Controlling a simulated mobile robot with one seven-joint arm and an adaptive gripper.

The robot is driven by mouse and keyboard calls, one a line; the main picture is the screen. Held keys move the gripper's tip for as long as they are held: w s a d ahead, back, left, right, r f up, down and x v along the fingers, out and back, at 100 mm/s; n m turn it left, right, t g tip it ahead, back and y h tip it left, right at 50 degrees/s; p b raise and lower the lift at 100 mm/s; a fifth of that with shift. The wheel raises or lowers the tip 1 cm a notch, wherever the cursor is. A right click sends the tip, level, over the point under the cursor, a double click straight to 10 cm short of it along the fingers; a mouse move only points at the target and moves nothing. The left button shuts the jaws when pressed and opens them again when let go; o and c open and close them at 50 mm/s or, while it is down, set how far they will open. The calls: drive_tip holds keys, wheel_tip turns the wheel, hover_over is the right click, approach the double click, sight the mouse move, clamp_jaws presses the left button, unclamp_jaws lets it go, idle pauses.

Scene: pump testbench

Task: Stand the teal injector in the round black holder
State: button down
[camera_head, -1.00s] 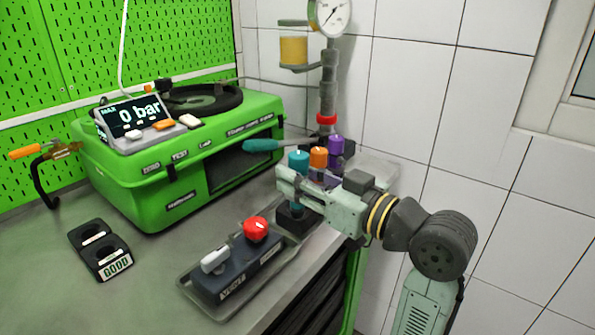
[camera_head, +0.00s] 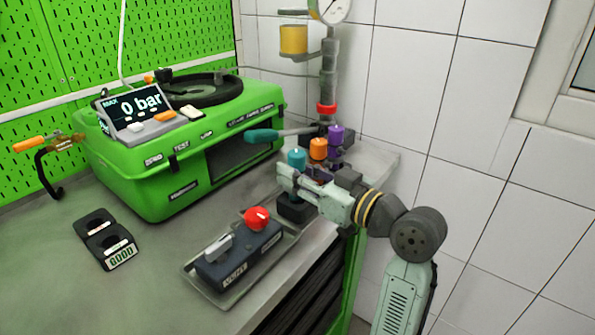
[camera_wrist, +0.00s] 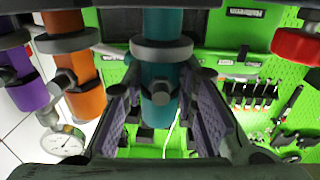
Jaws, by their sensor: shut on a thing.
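The teal injector (camera_head: 297,158) is upright at the left end of a row, beside an orange injector (camera_head: 318,149) and a purple injector (camera_head: 335,136). My gripper (camera_head: 287,178) is shut on its body below the cap. In the wrist view the teal injector (camera_wrist: 160,75) is between my two purple-padded fingers (camera_wrist: 158,112). A black block (camera_head: 296,210) is below it in the head view; my gripper partly hides where they meet, so I cannot tell if they touch. A round black fitting (camera_head: 222,96) is on top of the green machine; I cannot tell whether it is the holder.
The green machine (camera_head: 150,185) stands left of my gripper, with a teal-handled lever (camera_head: 263,136) close behind the injectors. A control box with a red knob (camera_head: 257,218) is in front. A black GOOD tray (camera_head: 108,240) lies left, with bare bench around it.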

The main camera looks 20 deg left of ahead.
drive_tip(key=shift+f, duration=0.2)
drive_tip(key=c, duration=1.3)
unclamp_jaws()
drive_tip(key=shift+r, duration=0.1)
